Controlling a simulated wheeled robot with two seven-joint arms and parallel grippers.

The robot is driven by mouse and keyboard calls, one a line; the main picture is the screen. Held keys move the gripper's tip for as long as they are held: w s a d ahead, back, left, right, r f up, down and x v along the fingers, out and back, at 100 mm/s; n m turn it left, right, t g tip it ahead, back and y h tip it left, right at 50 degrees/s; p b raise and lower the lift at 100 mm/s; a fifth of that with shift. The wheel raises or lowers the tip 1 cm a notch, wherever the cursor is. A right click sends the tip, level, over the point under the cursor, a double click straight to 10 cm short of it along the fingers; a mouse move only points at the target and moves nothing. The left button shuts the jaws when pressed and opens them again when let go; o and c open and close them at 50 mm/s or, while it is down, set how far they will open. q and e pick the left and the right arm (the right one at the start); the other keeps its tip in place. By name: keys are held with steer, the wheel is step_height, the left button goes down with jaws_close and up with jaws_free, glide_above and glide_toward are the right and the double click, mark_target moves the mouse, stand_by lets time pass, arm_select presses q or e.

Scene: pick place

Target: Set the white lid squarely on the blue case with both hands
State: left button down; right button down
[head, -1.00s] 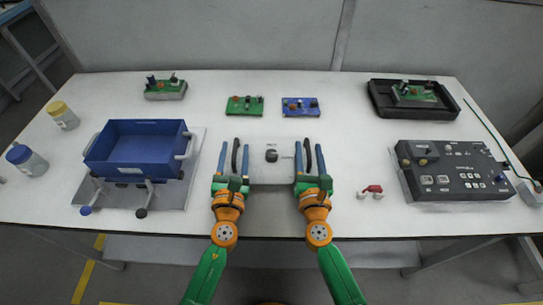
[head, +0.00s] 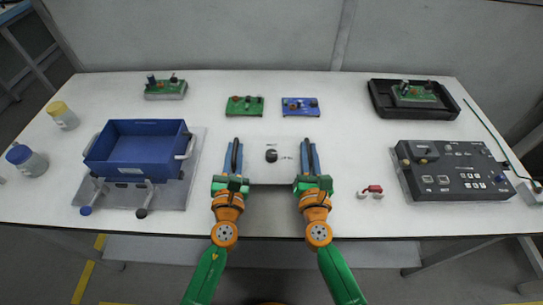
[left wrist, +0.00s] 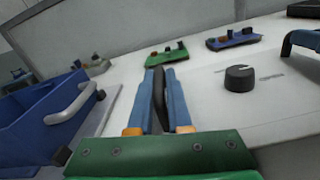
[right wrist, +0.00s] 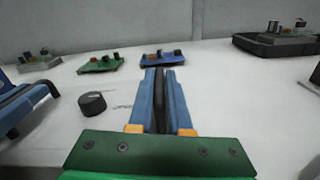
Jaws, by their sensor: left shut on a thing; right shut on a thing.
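The white lid (head: 268,174) lies flat near the front middle of the table, with a black knob (head: 271,156) on top and a dark handle at each side. My left gripper (head: 233,157) is shut on its left handle, also seen between the fingers in the left wrist view (left wrist: 160,95). My right gripper (head: 309,157) is shut on its right handle, also seen in the right wrist view (right wrist: 160,100). The blue case (head: 135,131) stands open and looks empty at the left, with light side handles. The lid is apart from it.
The case sits on a grey plate (head: 115,200) with clamps in front. Two jars (head: 62,116) stand far left. Circuit boards (head: 244,106) lie at the back. A black control box (head: 452,171), a black tray (head: 378,108) and a small red-handled part (head: 372,190) are at the right.

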stand_by(0.8)
